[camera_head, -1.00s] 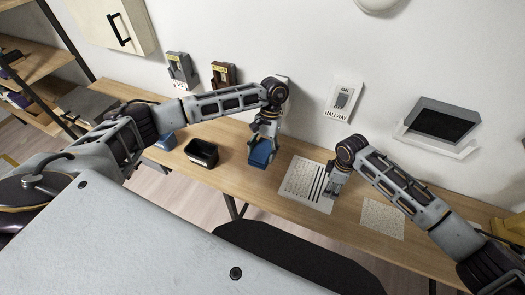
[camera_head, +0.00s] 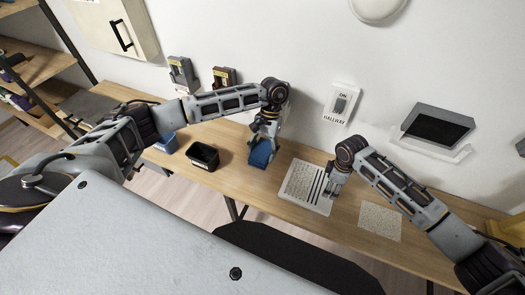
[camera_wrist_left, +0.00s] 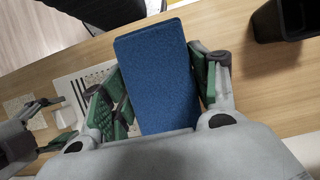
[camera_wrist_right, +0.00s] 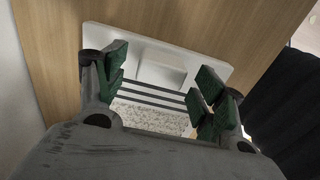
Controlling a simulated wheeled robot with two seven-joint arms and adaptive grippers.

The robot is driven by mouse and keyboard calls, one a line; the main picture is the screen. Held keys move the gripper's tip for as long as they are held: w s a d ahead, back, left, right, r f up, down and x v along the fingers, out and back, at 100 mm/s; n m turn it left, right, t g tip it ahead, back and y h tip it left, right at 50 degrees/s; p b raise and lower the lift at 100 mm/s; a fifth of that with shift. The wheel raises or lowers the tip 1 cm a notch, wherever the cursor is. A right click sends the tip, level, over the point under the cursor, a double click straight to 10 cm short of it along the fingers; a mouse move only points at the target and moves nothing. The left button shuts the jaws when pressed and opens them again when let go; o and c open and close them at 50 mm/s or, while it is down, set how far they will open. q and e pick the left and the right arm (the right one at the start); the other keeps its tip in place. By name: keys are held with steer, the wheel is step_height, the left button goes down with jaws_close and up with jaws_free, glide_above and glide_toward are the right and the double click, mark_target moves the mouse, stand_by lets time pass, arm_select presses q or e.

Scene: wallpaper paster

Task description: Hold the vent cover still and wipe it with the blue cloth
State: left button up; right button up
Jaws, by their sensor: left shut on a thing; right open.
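The vent cover (camera_head: 300,184) is a pale plate with dark slots and a speckled part, lying flat on the wooden table. It also shows in the right wrist view (camera_wrist_right: 210,68), with a raised block (camera_wrist_right: 160,72) on it. My right gripper (camera_head: 334,190) is open over the cover's right end. Its fingers are on either side of the raised block in the right wrist view; contact is unclear. The blue cloth (camera_wrist_left: 158,75), a thick pad, is held in my left gripper (camera_head: 263,138), left of the cover and apart from it. The cloth's lower side is hidden.
A black open bin (camera_head: 203,156) and a blue object (camera_head: 167,143) stand left of the cloth. A speckled sheet (camera_head: 380,221) lies right of the cover. A HALLWAY switch (camera_head: 341,103) and a dark wall opening (camera_head: 440,128) are behind. A dark chair (camera_head: 290,258) is in front.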

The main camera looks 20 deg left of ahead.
steer(key=shift+f, duration=0.25)
stand_by(0.4)
steer(key=shift+f+b, duration=0.3)
steer(key=shift+f, duration=0.35)
steer(key=c, duration=1.4)
